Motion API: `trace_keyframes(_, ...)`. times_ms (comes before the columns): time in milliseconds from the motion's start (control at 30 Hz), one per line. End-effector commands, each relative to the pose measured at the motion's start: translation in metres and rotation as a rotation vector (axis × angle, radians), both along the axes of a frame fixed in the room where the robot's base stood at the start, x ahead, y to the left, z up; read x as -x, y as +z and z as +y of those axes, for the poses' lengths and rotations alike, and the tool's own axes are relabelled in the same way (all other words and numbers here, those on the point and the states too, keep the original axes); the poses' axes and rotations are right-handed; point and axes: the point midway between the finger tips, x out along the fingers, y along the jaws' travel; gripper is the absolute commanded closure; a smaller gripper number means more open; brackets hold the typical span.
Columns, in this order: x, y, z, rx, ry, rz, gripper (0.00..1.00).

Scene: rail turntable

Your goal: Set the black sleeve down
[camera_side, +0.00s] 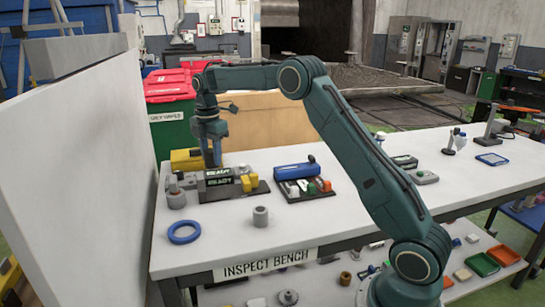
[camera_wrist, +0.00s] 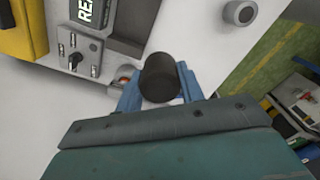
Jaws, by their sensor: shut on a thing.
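The black sleeve (camera_wrist: 159,78) is a dark cylinder held between the two blue fingers of my gripper (camera_wrist: 160,90) in the wrist view. The gripper is shut on it. Behind it in that view is the white bench top (camera_wrist: 70,110).
A yellow block (camera_side: 184,159) stands close to my gripper. A grey cylinder (camera_side: 260,216), a blue ring (camera_side: 184,232) and a grey flanged part (camera_side: 175,196) are nearer the front. A blue box (camera_side: 297,171) and a tray of coloured pieces are to the right.

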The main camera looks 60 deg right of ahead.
Motion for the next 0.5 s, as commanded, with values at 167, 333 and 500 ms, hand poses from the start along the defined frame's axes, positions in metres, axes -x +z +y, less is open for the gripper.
trace_keyframes(167, -0.019, -0.024, -0.028, 0.000, -0.002, -0.001, 0.94)
trace_keyframes(333, -0.030, -0.040, -0.046, 0.000, -0.001, -0.001, 0.94)
trace_keyframes(500, -0.034, -0.049, -0.056, 0.000, 0.000, -0.001, 0.94)
